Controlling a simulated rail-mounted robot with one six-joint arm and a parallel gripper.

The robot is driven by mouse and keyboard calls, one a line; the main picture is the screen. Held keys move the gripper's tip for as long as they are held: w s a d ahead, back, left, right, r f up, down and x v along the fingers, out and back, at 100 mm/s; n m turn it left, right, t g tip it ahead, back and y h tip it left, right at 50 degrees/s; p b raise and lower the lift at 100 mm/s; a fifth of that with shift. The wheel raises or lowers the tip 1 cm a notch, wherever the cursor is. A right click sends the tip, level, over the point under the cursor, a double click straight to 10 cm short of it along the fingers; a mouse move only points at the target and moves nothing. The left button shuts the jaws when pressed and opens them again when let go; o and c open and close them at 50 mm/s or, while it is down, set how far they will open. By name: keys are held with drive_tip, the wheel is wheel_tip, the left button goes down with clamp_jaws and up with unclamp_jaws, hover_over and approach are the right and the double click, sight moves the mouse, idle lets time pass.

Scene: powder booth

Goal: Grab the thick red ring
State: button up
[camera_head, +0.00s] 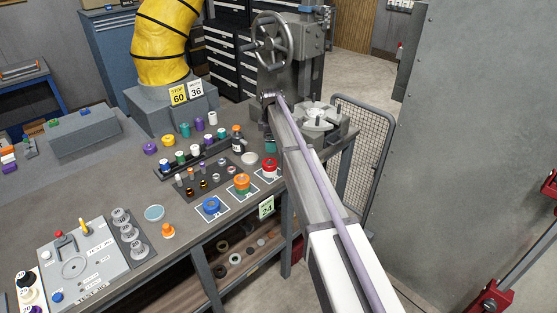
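A thick red ring (270,166) sits on a white card near the front right edge of the grey workbench (190,240), just left of my arm. It looks like part of a small stack with a pale layer, too small to make out fully. My arm crosses from the bottom right up toward the machine with the handwheel. Its far end is at the machine in the picture, above and behind the ring. I cannot make out my gripper's fingers there; they are hidden or out of sight.
A dark bottle (237,138) and white disc (249,158) stand behind. The handwheel machine (290,70) blocks the back right. Several rings lie on the lower shelf.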

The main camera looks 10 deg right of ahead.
drive_tip(key=a, duration=0.1)
drive_tip(key=b, duration=0.6)
hover_over(271, 163)
drive_tip(key=s, duration=0.1)
drive_tip(key=f, duration=0.5)
drive_tip(key=shift+s+a+f, duration=0.2)
drive_tip(key=shift+f, duration=0.1)
wheel_tip(271, 163, down, 6)
drive_tip(key=b, duration=0.5)
drive_tip(key=shift+r, duration=0.4)
drive_tip(key=c, duration=1.2)
drive_tip(key=shift+o, duration=0.2)
